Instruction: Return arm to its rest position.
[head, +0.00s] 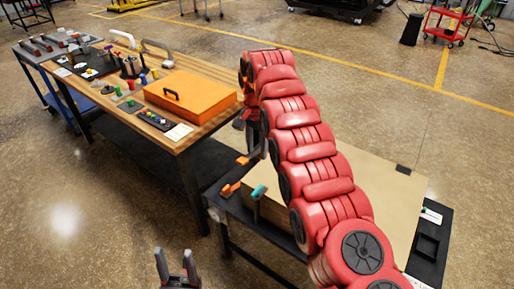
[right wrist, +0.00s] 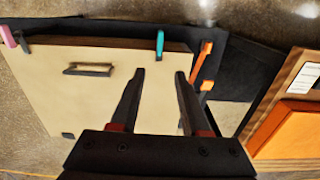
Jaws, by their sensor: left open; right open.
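My right arm (head: 310,150), red and segmented, reaches from the lower right of the head view up to the middle, then bends down at its far end. Its gripper is not clearly visible in the head view. In the right wrist view my right gripper (right wrist: 160,76) is open and empty, its fingers pointing toward a beige panel (right wrist: 60,95) with a dark handle (right wrist: 88,69). I cannot tell the distance to the panel. My left gripper (head: 174,256) is open and empty at the bottom of the head view, over bare floor.
The beige panel tops a dark table (head: 432,245), partly hidden by my right arm. A teal clamp (right wrist: 160,43) and orange clamp (right wrist: 205,52) stand at its edge. A wooden workbench (head: 190,137) with an orange case (head: 195,95) and small tools stands left. Floor left of my left gripper is clear.

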